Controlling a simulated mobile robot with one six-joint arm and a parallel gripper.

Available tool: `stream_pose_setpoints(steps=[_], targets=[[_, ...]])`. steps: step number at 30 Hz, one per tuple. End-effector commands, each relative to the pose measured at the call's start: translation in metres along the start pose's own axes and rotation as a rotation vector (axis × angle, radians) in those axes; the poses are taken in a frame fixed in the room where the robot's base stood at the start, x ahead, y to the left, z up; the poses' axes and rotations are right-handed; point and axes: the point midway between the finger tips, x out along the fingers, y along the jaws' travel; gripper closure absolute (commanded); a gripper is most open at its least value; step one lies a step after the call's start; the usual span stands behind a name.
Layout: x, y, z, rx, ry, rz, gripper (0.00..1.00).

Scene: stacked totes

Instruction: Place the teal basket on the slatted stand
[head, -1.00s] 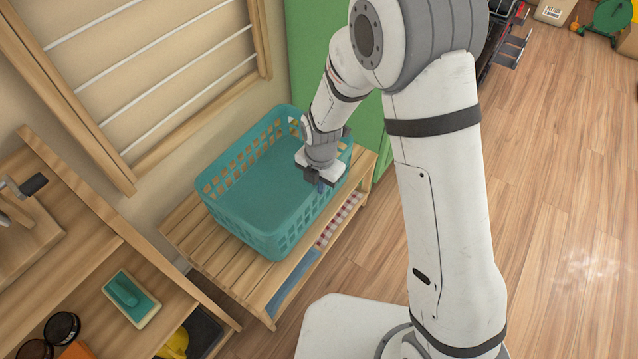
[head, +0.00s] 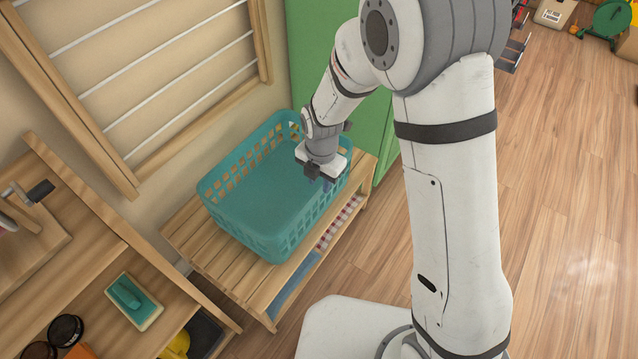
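The teal basket (head: 232,215) is upright and empty, with open lattice walls. It is at the slatted stand (head: 205,245), a low wooden bench, and covers much of its top. The bare slats show at the left and front-left. Whether the basket's bottom rests fully on the slats cannot be made out. My gripper (head: 324,182) points down at the basket's right-hand rim and is shut on it. The fingertips are small and partly hidden by the gripper body and the rim.
A wooden shelf (head: 88,222) at the left holds a teal-handled float (head: 130,296) and other items. A wall rack (head: 150,85) stands behind, and a green cabinet (head: 330,50) is just behind the stand. Folded cloths lie on the stand's lower level. Open floor is at the right.

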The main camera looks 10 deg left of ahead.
Motion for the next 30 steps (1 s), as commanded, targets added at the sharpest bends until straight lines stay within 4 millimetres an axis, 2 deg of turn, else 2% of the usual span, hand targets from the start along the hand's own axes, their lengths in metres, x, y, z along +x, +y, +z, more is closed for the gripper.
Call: stream_pose_setpoints(steps=[1, 3, 9, 15, 22, 26, 30], targets=[[-0.017, 0.001, 0.001, 0.0, -0.003, 0.004, 0.72], [-0.033, 0.001, 0.001, 0.001, -0.002, 0.003, 0.72], [-0.068, 0.0, 0.001, 0.001, -0.001, 0.002, 0.72], [-0.083, 0.0, 0.001, 0.002, 0.0, 0.0, 0.72], [-0.087, -0.003, 0.002, 0.023, -0.001, 0.001, 0.72], [-0.104, -0.023, 0.011, 0.2, -0.007, 0.008, 0.72], [-0.138, -0.07, 0.025, 0.615, -0.016, 0.023, 0.72]])
